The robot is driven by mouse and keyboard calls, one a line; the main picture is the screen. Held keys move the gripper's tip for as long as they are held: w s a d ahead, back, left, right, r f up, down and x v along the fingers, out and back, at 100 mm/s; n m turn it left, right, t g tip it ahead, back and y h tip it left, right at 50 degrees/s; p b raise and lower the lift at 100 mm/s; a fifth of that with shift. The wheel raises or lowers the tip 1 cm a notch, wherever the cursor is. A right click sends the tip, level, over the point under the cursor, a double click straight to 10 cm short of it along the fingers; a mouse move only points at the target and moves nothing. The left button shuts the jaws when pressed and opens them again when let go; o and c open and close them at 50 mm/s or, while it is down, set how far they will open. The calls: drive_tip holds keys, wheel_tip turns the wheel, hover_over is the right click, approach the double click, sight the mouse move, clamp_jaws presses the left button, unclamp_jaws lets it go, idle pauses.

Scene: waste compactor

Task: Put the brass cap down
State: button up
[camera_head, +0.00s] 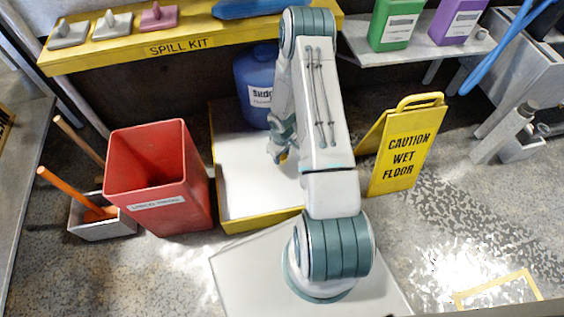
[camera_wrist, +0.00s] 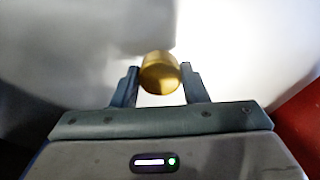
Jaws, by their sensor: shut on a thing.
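The brass cap (camera_wrist: 160,73) is a short gold cylinder between the fingertips of my gripper (camera_wrist: 159,85) in the wrist view. My gripper is shut on it, one finger on each side. In the head view my gripper (camera_head: 281,155) hangs over the white surface with the yellow edge (camera_head: 245,190), in front of the blue drum (camera_head: 257,85). A small bit of gold shows at its tip there. My arm hides part of the white surface. I cannot tell how high the cap is above it.
A red bin (camera_head: 160,180) stands left of the white surface. A yellow wet-floor sign (camera_head: 405,148) stands to its right. The yellow spill kit shelf (camera_head: 190,42) runs behind. The white surface has free room left of my gripper.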

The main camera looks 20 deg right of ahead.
sight(282, 157)
wheel_tip(282, 157, down, 4)
drive_tip(key=shift+f+b, duration=0.1)
drive_tip(key=shift+b, duration=1)
drive_tip(key=shift+c, duration=0.4)
drive_tip(key=o, duration=1.2)
drive_tip(key=shift+c, duration=0.2)
